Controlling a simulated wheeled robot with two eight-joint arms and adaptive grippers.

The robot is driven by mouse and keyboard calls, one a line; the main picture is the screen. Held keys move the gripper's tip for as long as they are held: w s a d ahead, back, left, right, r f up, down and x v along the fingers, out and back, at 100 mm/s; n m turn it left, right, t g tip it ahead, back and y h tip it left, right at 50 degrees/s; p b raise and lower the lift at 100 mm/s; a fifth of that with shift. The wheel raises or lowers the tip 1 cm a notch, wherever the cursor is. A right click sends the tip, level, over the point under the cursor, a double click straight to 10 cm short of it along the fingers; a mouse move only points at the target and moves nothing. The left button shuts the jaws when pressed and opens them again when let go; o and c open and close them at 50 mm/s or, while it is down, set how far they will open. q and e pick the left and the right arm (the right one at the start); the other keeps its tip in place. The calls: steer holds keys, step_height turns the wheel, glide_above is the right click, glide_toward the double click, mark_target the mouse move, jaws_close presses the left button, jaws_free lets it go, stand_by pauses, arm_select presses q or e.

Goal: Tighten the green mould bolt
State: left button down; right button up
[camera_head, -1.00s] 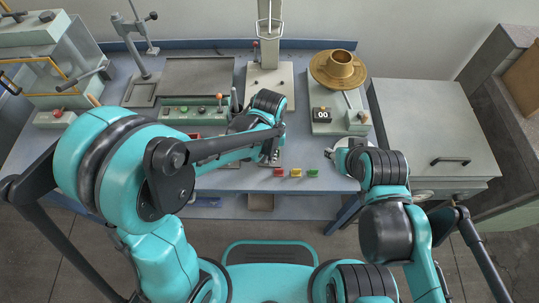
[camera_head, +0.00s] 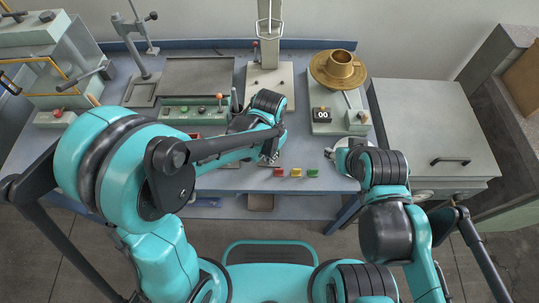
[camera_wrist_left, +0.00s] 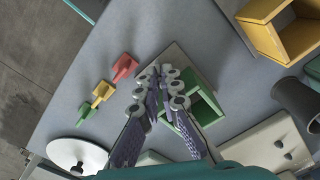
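The green mould (camera_wrist_left: 205,103) is an open box on a pale plate in the left wrist view. My left gripper (camera_wrist_left: 163,78) is over its near-left side, with its fingers slanting in and the tips close together. Whether a bolt is between the tips is hidden. In the head view the left gripper (camera_head: 270,157) is small and low over the bench. The loose green piece (camera_head: 312,173) lies right of the yellow (camera_head: 296,173) and red (camera_head: 279,172) ones. My right gripper is mostly hidden by its wrist, by a white disc (camera_head: 333,153).
A yellow box (camera_wrist_left: 282,30) stands beside the green mould. The white disc (camera_wrist_left: 78,150) with a dark knob is near the loose pieces. A scale (camera_head: 322,128) with a brass pan (camera_head: 320,72) stands behind. Bare bench (camera_head: 240,180) shows at the front edge.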

stand_by(0.3)
arm_select(q)
steer(key=c, duration=2)
jaws_free()
step_height(320, 180, up, 12)
